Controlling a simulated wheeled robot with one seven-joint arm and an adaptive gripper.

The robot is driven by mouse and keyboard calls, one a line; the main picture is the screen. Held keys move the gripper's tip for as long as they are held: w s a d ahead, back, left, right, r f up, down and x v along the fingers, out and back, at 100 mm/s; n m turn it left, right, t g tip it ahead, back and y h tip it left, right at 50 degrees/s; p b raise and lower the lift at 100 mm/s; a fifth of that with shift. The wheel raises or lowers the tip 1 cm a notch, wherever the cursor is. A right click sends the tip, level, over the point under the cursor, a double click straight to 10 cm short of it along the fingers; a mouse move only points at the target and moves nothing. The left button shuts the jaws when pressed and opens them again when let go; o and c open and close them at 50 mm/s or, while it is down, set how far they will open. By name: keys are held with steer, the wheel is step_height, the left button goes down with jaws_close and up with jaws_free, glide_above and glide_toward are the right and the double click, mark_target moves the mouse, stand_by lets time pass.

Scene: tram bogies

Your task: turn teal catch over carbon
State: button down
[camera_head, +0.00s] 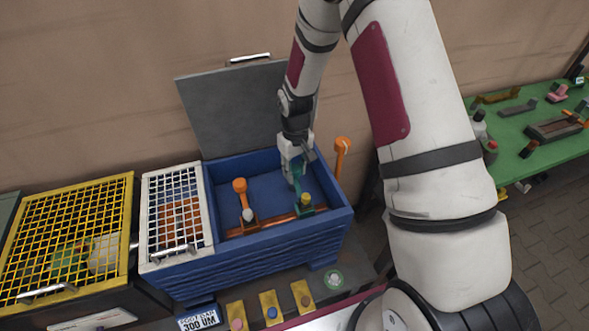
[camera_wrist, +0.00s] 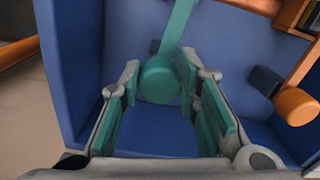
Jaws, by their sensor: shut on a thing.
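The teal catch is a lever with a round knob (camera_wrist: 160,80). In the wrist view the knob lies between the fingers of my gripper (camera_wrist: 163,105), and its arm runs up out of the picture. My gripper is shut on this knob. In the head view my gripper (camera_head: 294,172) reaches down into the blue box, and a teal strip of the catch (camera_head: 298,184) shows beside it. The catch's foot is near a green holder (camera_head: 307,210) with a yellow top (camera_head: 305,198). I cannot make out the carbon clearly.
The blue box (camera_head: 262,246) has an open grey lid (camera_head: 235,110) behind it and a white grid (camera_head: 176,215) at left. An orange bar (camera_head: 275,223) crosses the box.

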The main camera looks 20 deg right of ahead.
mark_target(296, 169)
steer(key=shift+n, duration=0.6)
steer(key=c, duration=1.2)
jaws_free()
steer(key=shift+r, duration=0.15)
step_height(296, 169, up, 12)
